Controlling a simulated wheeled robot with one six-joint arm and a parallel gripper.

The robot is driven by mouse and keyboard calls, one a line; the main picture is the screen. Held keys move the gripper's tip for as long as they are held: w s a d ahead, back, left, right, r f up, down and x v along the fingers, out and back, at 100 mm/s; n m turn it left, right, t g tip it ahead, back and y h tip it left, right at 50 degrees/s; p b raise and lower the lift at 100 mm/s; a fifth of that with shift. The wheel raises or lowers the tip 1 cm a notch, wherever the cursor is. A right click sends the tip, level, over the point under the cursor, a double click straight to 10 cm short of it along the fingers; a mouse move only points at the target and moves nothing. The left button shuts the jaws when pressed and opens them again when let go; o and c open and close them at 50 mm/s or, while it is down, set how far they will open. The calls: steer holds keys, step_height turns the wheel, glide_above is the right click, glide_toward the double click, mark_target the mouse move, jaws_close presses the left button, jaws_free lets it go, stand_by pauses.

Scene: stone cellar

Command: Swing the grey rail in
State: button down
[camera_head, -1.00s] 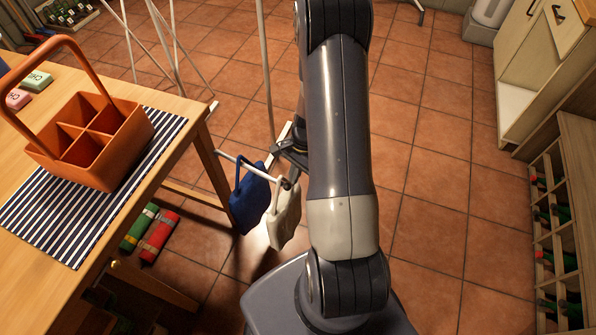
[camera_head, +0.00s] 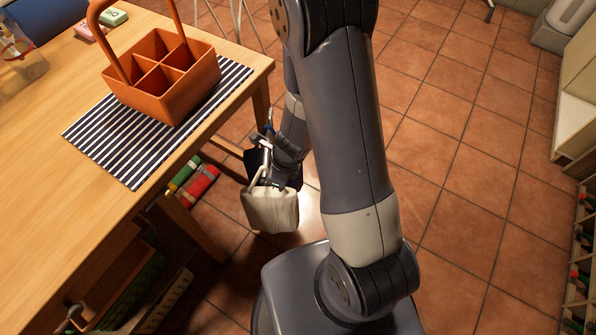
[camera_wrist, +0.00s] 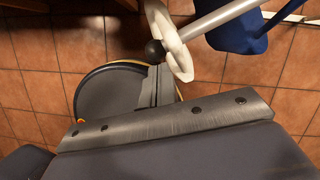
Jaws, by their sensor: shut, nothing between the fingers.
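The grey rail (camera_wrist: 222,18) crosses the top of the wrist view and ends in a dark ball. A white bag's loop (camera_wrist: 178,45) hangs around it near the ball, with a blue bag (camera_wrist: 242,38) further along. My gripper (camera_head: 268,160) is shut and empty, close by the rail and bags. Its fingers (camera_wrist: 157,82) show just below the ball; contact is unclear.
A wooden table (camera_head: 60,105) stands at left, bearing a striped cloth (camera_head: 135,160) and an orange carrier (camera_head: 165,95). Green and red rolls (camera_head: 200,183) lie beneath it. A bottle rack (camera_head: 580,260) stands at the right edge. The tiled floor right of my arm is clear.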

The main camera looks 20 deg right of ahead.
steer(key=w+a+m+p, duration=0.2)
steer(key=w+a+m, duration=0.1)
steer(key=a, duration=0.4)
steer(key=shift+a+t+h+p, duration=0.3)
steer(key=shift+a+p, duration=0.05)
steer(key=shift+a, duration=0.05)
